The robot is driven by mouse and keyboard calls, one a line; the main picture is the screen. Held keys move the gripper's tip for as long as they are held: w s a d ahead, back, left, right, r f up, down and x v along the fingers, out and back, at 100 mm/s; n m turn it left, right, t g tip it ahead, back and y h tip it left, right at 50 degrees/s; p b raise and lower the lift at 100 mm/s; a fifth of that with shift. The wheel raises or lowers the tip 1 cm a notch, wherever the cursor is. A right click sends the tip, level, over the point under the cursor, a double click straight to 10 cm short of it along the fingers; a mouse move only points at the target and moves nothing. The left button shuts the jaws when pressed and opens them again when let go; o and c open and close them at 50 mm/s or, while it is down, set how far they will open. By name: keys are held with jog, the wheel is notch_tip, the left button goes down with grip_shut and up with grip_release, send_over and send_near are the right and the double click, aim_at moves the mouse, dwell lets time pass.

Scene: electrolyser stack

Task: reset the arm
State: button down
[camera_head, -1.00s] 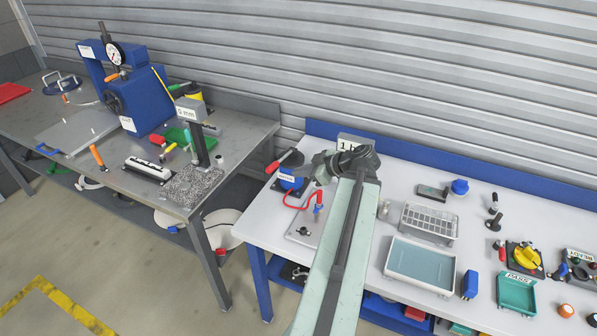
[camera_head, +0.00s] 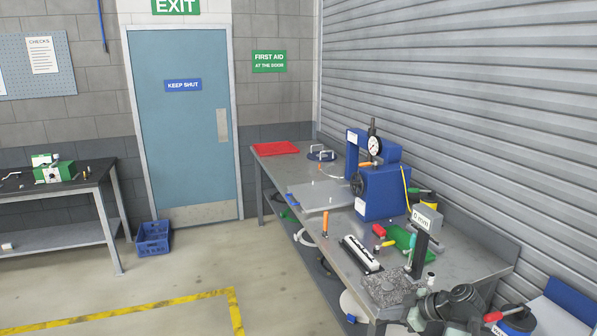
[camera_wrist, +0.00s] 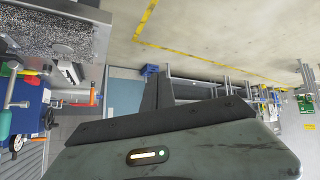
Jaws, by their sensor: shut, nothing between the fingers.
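My arm's dark end (camera_head: 450,308) shows at the bottom right of the head view, near the front right corner of the grey metal bench. In the wrist view my gripper (camera_wrist: 158,88) shows as a dark block with its fingers together and nothing between them. Its housing, with a small lit strip, fills the lower middle. The wrist view is upside down, with floor at the top. I see no contact between the gripper and anything on the bench.
The metal bench (camera_head: 464,262) carries a blue press (camera_head: 383,190), a 0 mm gauge stand (camera_head: 423,235) and a speckled granite block (camera_head: 384,289) close to my arm. A red-handled blue tool (camera_head: 514,319) stands at right. Open floor (camera_head: 190,270) lies left, before a blue door (camera_head: 182,125).

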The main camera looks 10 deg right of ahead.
jog(key=a+f+g+h+b, duration=0.1)
jog(key=a+f+g, duration=0.25)
jog(key=a, duration=0.85)
jog(key=a+f+g+h+b, duration=0.1)
jog(key=a+f+g, duration=0.3)
jog(key=a, duration=0.8)
jog(key=s+d+f+m+h, duration=0.3)
jog(key=d+m+h, duration=0.1)
jog(key=m, duration=0.6)
jog(key=shift+s, duration=0.25)
